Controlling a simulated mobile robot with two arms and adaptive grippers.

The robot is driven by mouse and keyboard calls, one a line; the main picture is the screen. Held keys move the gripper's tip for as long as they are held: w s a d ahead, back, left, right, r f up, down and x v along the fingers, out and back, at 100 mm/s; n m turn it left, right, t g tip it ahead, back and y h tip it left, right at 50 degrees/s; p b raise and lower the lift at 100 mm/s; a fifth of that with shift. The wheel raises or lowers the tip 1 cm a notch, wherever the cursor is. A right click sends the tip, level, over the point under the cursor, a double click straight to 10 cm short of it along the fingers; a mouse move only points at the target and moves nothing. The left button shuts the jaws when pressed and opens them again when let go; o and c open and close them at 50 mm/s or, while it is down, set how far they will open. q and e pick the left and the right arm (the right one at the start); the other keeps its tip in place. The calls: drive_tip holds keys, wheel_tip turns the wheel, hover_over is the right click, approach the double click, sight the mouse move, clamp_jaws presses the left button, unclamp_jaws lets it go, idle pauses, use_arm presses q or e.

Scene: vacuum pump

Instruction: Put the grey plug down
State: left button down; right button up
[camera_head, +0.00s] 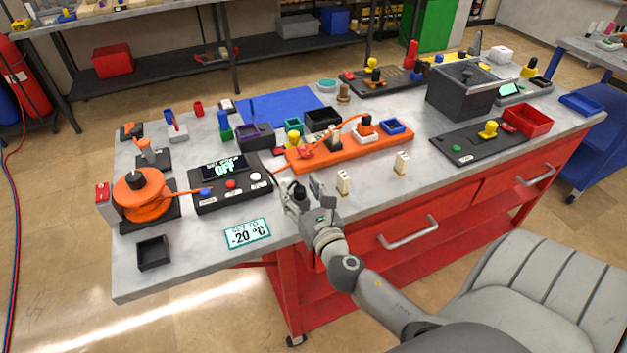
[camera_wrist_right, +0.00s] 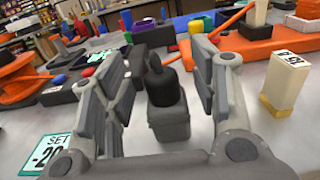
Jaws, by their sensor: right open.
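The grey plug (camera_wrist_right: 168,117) is a grey block with a black knob on top. In the right wrist view it stands upright between the two fingers of my right gripper (camera_wrist_right: 158,80), with a gap on each side. In the head view my right gripper (camera_head: 304,190) is open, low over the front edge of the table, just right of the control box. Its fingers largely hide the plug there. Whether the plug's base fully rests on the table is hard to tell. My left gripper is not in view.
A black control box (camera_head: 230,185) reading OFF and a -20 °C card (camera_head: 247,234) lie to the left. An orange base (camera_head: 350,152) is behind. Two cream blocks (camera_head: 343,182) (camera_head: 402,163) stand to the right.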

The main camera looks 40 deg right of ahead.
drive_tip(key=b+v, duration=0.3)
drive_tip(key=v, duration=0.7)
drive_tip(key=shift+s, duration=0.4)
drive_tip(key=s+a+f+m+g+y, duration=0.1)
drive_tip(key=s+f+m+g, duration=0.3)
drive_tip(key=f, duration=0.8)
drive_tip(key=s+f+m+g+y, duration=0.15)
drive_tip(key=f+m, duration=0.35)
drive_tip(key=f, duration=0.7)
drive_tip(key=s+a+f+m+g, duration=0.1)
drive_tip(key=s+f+m+g, duration=0.3)
drive_tip(key=f, duration=0.8)
drive_tip(key=s+a+f+m+g+y, duration=0.1)
drive_tip(key=s+a+f+m+g, duration=0.1)
drive_tip(key=s+f+m, duration=0.7)
drive_tip(key=s+a+f+m+g+y, duration=0.1)
drive_tip(key=s+a+f+m+g, duration=0.1)
drive_tip(key=s+f+m+g, duration=0.3)
drive_tip(key=s+f+m, duration=0.3)
drive_tip(key=s+f, duration=0.4)
drive_tip(key=s, duration=0.1)
drive_tip(key=shift+s+m, duration=0.25)
drive_tip(key=shift+m, duration=0.15)
